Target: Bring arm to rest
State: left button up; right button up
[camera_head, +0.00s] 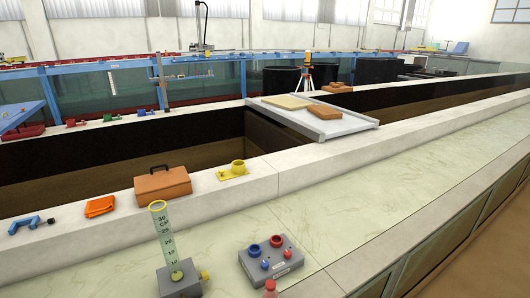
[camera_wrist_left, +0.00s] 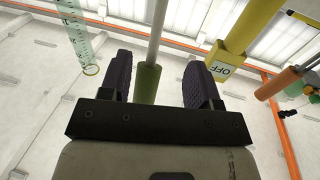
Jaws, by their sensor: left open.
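My left gripper (camera_wrist_left: 158,78) shows in the left wrist view with two dark, ridged fingers spread apart. No object is clamped between them. A green cylinder (camera_wrist_left: 147,84) on a pale rod shows in the gap between the fingers, and I cannot tell how far beyond them it is. The wrist camera looks up towards the ceiling and pale walls. Neither of my grippers shows in the head view, and my right gripper is in no view.
In the wrist view, a yellow post (camera_wrist_left: 240,35) marked OFF and a clear graduated tube (camera_wrist_left: 76,32) hang into the picture. In the head view, a graduated cylinder (camera_head: 168,238) and a grey socket box (camera_head: 273,258) stand on the pale counter (camera_head: 390,205), bare to the right.

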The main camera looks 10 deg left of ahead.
pick_arm(q)
notch_tip(320, 180, down, 6)
jog(key=s+g+h, duration=0.2)
jog(key=g, duration=0.4)
jog(key=s+d+r+m+g+h, duration=0.1)
jog(key=s+d+r+m+h, duration=0.15)
jog(key=d, duration=0.65)
jog(key=s+d+r+m+g+h, duration=0.2)
jog(key=s+d+r, duration=0.1)
jog(key=d, duration=0.5)
jog(key=s+d+r+m+g+h, duration=0.1)
jog(key=s+d+r+m+h, duration=0.15)
jog(key=d, duration=0.65)
jog(key=s+d+f+m+g+h, duration=0.1)
jog(key=s+d+f, duration=0.1)
jog(key=s, duration=0.3)
jog(key=s+d+f+g, duration=0.1)
jog(key=s+d+f, duration=0.15)
jog(key=s, duration=0.25)
notch_tip(320, 180, up, 29)
jog(key=p, duration=2.8)
jog(key=shift+w, duration=0.15)
jog(key=shift+f, duration=0.1)
jog(key=shift+o, duration=0.3)
